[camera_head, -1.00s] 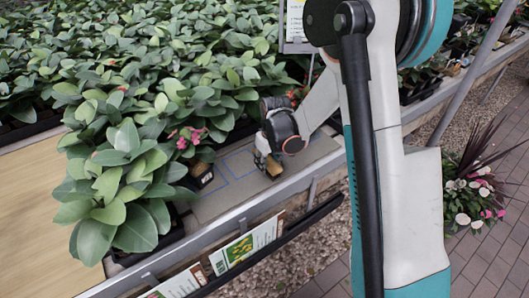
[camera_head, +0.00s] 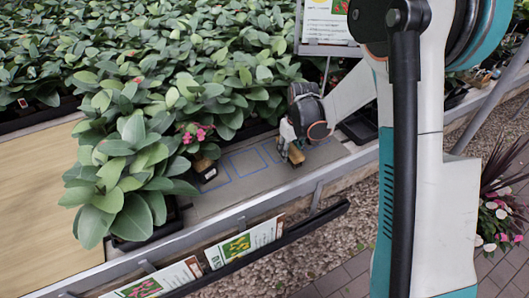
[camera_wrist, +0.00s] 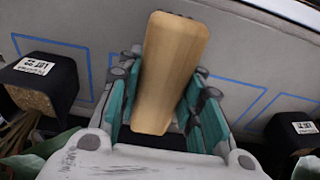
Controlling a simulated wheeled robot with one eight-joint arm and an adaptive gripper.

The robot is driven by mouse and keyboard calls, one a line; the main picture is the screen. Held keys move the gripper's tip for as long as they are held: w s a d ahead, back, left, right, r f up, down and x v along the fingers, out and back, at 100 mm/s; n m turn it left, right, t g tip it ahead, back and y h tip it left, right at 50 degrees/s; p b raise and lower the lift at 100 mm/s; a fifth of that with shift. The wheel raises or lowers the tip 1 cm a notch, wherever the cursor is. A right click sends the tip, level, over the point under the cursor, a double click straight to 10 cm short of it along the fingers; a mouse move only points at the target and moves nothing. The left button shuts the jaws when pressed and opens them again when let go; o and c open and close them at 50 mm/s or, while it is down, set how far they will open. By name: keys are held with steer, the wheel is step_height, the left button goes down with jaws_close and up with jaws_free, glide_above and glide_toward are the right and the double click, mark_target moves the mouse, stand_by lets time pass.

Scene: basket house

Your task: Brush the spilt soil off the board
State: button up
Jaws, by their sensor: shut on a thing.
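My gripper (camera_head: 294,150) is low over the grey board (camera_head: 235,190), which has blue outlined rectangles on it. In the wrist view my gripper (camera_wrist: 165,115) is shut on a pale wooden block-like handle (camera_wrist: 172,70), probably the brush. The handle also shows in the head view (camera_head: 296,156). Its bristles are hidden, so I cannot tell whether they touch the board. I cannot make out loose soil on the board in either view.
A black pot with a pink-flowered plant (camera_head: 204,170) stands left on the board; it shows in the wrist view (camera_wrist: 45,80). Another labelled black pot (camera_wrist: 293,130) is at the right there. Leafy plants (camera_head: 130,190) crowd the left and back. A metal rail (camera_head: 265,200) edges the front.

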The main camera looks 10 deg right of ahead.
steer(key=shift+w+d+r+p, duration=0.15)
steer(key=shift+r+p, duration=0.3)
steer(key=shift+r, duration=0.4)
steer(key=shift+r+p, duration=1.1)
steer(key=shift+r, duration=0.7)
